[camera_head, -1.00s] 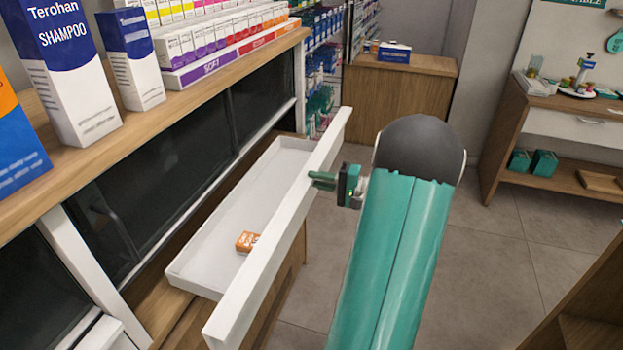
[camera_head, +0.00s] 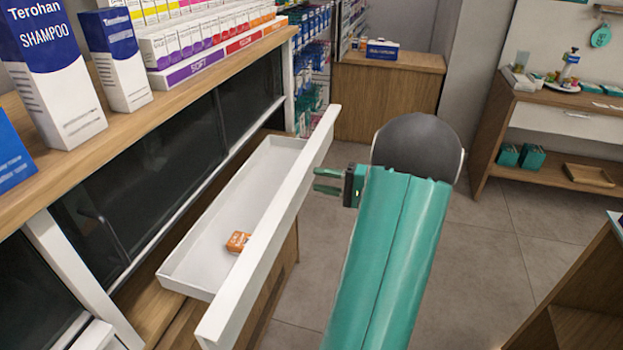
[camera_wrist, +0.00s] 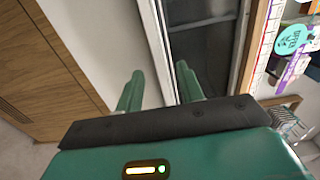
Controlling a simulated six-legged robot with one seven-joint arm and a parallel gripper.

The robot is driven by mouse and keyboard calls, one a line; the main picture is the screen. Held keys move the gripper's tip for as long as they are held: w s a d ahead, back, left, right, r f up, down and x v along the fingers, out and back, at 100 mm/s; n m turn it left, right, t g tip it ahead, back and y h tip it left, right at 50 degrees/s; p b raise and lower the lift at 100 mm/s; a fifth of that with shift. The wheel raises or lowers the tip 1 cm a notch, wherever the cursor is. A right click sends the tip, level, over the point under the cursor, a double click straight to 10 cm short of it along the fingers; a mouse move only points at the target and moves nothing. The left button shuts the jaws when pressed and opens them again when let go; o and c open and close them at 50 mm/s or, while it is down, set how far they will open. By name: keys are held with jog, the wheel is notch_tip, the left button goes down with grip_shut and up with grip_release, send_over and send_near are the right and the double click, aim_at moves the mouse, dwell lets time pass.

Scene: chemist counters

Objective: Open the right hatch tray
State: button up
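The hatch tray (camera_head: 215,235) is a long white shallow drawer below the left counter, and it stands pulled out from the cabinet. Its white front panel (camera_head: 265,250) faces the aisle. A small orange box (camera_head: 238,241) lies inside. My gripper (camera_head: 316,180) is just right of the panel's far half, with a small gap between its fingertips and the panel. The two green fingers are apart with nothing between them. In the wrist view my gripper (camera_wrist: 158,85) also shows open and empty.
Shampoo boxes (camera_head: 55,75) and rows of small cartons (camera_head: 205,45) stand on the wooden counter above dark glass panels. A wooden desk (camera_head: 385,95) is at the back, a shelf unit (camera_head: 560,125) at the right. The grey floor (camera_head: 480,270) between is clear.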

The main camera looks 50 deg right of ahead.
jog(key=v, duration=0.9)
jog(key=shift+s, duration=0.35)
jog(key=shift+d, duration=0.1)
